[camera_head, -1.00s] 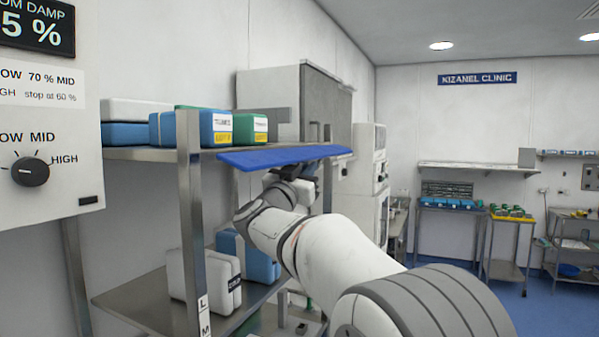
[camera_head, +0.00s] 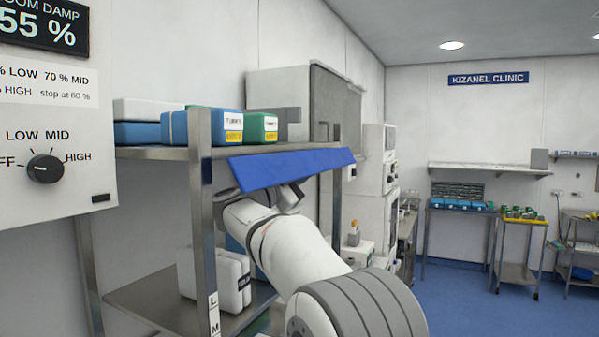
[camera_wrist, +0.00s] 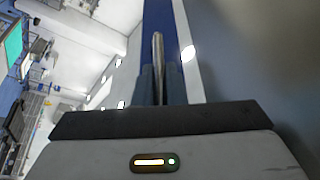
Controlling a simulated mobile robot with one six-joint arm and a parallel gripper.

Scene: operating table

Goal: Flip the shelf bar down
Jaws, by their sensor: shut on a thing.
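The shelf bar (camera_head: 290,167) is a long blue panel along the front edge of the upper metal shelf (camera_head: 160,153). It slopes down and outward from that edge. In the wrist view its blue face (camera_wrist: 160,15) runs up the middle. My gripper (camera_wrist: 160,72) is shut on a slim metal rod in front of the blue face, which looks like part of the bar. In the head view my wrist is just under the bar, and the bar hides most of the gripper.
Blue, green and white boxes (camera_head: 215,127) stand on the upper shelf. A white case (camera_head: 232,280) sits on the lower shelf, close to my arm. A metal shelf post (camera_head: 201,220) stands left of my arm. A control panel with a dial (camera_head: 45,168) is at the far left.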

